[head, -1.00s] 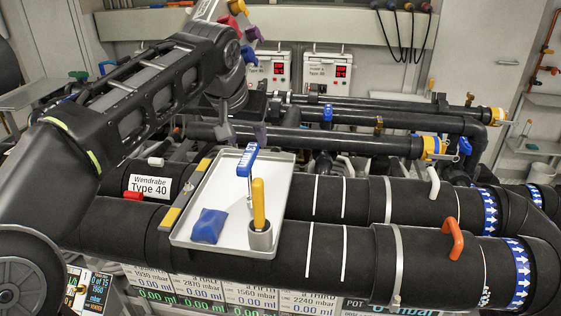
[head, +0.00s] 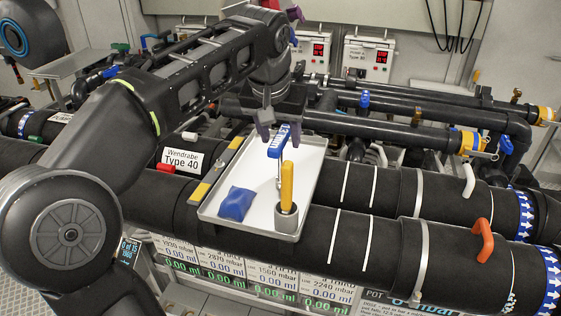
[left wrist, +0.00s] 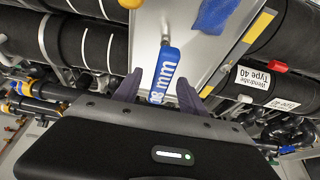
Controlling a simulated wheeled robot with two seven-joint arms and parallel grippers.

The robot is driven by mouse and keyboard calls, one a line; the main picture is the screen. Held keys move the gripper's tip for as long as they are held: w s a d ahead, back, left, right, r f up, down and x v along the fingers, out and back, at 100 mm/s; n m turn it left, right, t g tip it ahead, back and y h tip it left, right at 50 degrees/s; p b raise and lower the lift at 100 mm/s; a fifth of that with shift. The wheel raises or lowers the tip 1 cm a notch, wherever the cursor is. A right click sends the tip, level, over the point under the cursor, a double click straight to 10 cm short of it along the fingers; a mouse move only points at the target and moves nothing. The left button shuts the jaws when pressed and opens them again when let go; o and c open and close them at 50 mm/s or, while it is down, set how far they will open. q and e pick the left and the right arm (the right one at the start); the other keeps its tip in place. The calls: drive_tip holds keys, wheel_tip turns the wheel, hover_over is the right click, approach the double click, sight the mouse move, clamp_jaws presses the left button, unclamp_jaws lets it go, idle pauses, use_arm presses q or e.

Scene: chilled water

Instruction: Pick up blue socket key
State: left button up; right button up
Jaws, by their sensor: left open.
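The blue socket key (head: 276,146) stands upright in the white tray, with white lettering on its blue handle and a thin metal shaft below. My left gripper (head: 280,131) is open at the top of this handle. In the left wrist view, the blue handle (left wrist: 166,68) lies between the two dark purple fingers of my left gripper (left wrist: 157,92), with gaps visible on both sides. The key's lower end is partly hidden behind the yellow-handled tool. My right gripper is not in view.
The white tray (head: 222,180) rests on thick black pipes. An orange handle (head: 484,240) rises from the front pipe at right.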

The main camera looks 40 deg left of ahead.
sight(280, 163)
use_arm(q)
drive_tip(key=shift+f, duration=0.1)
drive_tip(key=p+x, duration=0.1)
drive_tip(key=x, duration=0.4)
drive_tip(key=shift+w+a, duration=0.1)
drive_tip(key=shift+a, duration=0.1)
drive_tip(key=shift+c, duration=0.6)
clamp_jaws()
idle(1.0)
